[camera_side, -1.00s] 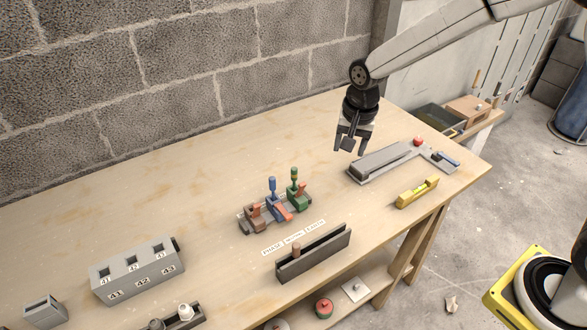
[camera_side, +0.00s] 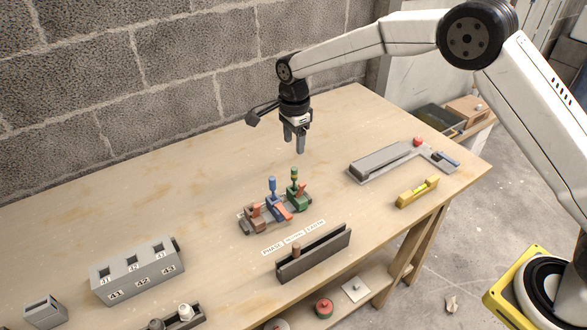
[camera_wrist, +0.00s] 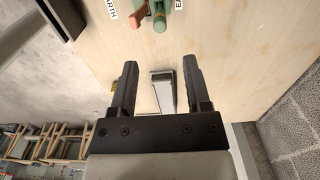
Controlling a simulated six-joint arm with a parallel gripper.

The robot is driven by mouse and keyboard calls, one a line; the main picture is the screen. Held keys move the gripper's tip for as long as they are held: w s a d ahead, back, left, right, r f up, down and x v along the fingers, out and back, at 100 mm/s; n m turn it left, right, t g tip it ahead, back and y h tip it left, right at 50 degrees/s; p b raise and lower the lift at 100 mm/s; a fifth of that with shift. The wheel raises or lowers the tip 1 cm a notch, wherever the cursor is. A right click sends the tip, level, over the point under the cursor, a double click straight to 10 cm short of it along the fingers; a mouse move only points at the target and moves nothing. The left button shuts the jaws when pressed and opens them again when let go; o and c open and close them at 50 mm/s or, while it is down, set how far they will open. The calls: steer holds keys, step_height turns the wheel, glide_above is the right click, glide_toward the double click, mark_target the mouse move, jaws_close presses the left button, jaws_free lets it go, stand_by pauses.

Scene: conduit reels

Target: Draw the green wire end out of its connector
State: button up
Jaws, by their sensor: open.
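The green wire end (camera_side: 294,174) stands upright in the green connector (camera_side: 298,201), at the right end of a row of three connectors on the bench. An orange lever sits on the green connector. In the wrist view the green connector (camera_wrist: 159,18) shows at the top edge, partly cut off, with its orange lever (camera_wrist: 138,18) beside it. My gripper (camera_side: 295,150) is open and empty, pointing down above and a little behind the green wire end, apart from it. In the wrist view its two fingers (camera_wrist: 160,65) stand wide apart.
A blue wire end (camera_side: 272,185) stands close left of the green one. A dark slotted holder (camera_side: 320,256) with a brown peg lies in front, behind it printed labels. A grey fixture (camera_side: 385,160) and yellow level (camera_side: 417,192) are at right; a grey numbered block (camera_side: 137,273) is at left.

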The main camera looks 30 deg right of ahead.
mark_target(294, 168)
steer(key=shift+f, duration=0.1)
steer(key=shift+f, duration=4.4)
jaws_close()
steer(key=shift+r, duration=1.1)
steer(key=shift+r, duration=3.4)
